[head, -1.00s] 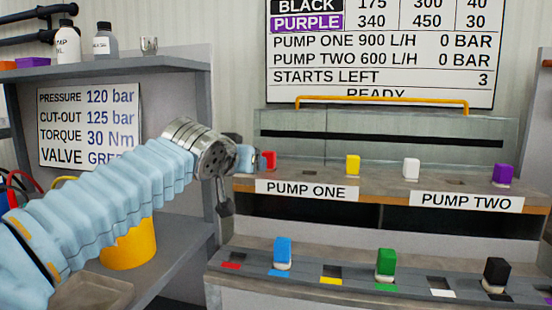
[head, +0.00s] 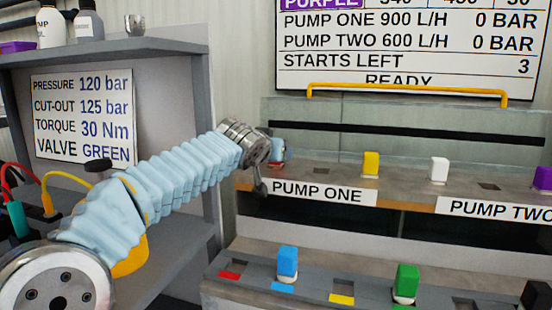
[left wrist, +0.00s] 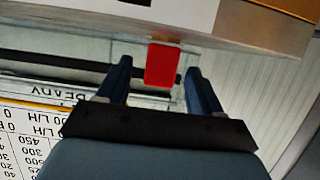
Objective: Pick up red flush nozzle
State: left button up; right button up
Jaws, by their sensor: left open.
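The red flush nozzle (left wrist: 162,66) shows in the left wrist view as a red block standing between the two dark fingers of my left gripper (left wrist: 158,72). A small gap shows on each side, so the fingers are apart from it. In the head view, my left gripper (head: 279,150) is at the left end of the upper pump shelf, above the PUMP ONE label. It hides the red nozzle there. My left gripper is open and empty. My right gripper is not in view.
A yellow nozzle (head: 371,164), a white nozzle (head: 438,168) and a purple nozzle (head: 543,178) stand on the upper shelf. The lower rack (head: 250,277) holds blue (head: 287,262) and green (head: 407,280) nozzles, with an empty slot by the red tag. A grey cabinet stands left.

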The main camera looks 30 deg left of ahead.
pick_arm(q)
jog(key=p+x, duration=0.1)
jog(key=x, duration=0.3)
jog(key=shift+w+a+f, duration=0.1)
jog(key=shift+w+f, duration=0.05)
jog(key=shift+w, duration=0.2)
jog(key=shift+c, duration=0.5)
jog(key=c, duration=1)
